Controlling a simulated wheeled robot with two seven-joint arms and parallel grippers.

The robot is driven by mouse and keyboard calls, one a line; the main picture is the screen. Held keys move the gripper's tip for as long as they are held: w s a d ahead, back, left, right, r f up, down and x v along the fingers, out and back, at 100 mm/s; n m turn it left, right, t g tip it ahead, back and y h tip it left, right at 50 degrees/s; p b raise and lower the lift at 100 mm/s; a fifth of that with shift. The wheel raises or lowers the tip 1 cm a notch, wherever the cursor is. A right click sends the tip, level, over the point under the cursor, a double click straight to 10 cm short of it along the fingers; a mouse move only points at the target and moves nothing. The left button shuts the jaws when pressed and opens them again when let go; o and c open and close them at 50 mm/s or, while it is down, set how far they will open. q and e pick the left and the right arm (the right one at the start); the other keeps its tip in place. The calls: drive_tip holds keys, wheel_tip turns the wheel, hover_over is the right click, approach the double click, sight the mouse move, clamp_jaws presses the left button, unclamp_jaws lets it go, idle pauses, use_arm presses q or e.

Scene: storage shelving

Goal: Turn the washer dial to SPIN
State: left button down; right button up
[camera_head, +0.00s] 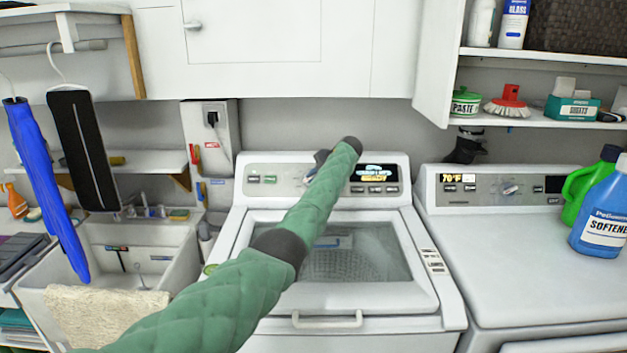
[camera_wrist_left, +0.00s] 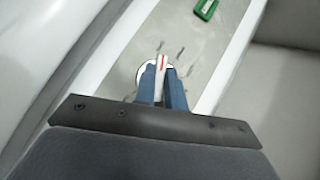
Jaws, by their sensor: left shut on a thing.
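The washer (camera_head: 248,265) stands in the middle of the head view, with its control panel (camera_head: 282,180) at the back. My green-sleeved left arm reaches over its lid to the panel. My left gripper (camera_head: 321,157) is mostly hidden behind my wrist there. In the left wrist view, the two blue fingers of the left gripper (camera_wrist_left: 164,82) are shut on the raised grip of the washer dial (camera_wrist_left: 160,62), which has a red line on it. The round dial base shows around the fingers. The lit display (camera_head: 376,173) is right of my wrist; its small text is hard to read. My right gripper is out of view.
A green button (camera_wrist_left: 206,8) shows on the panel in the left wrist view. The dryer (camera_head: 530,250) stands at the right, with a blue softener bottle (camera_head: 603,210) on top. A sink (camera_head: 180,255) and a hanging blue garment (camera_head: 45,180) are at the left.

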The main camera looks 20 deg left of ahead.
use_arm(q)
drive_tip(key=shift+f+n+g+h, duration=0.1)
drive_tip(key=shift+n+g+h, duration=0.3)
drive_tip(key=shift+n, duration=0.2)
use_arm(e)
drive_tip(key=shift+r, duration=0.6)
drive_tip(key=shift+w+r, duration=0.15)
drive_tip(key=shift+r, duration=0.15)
use_arm(q)
drive_tip(key=c, duration=1.5)
unclamp_jaws()
drive_tip(key=shift+o, duration=0.2)
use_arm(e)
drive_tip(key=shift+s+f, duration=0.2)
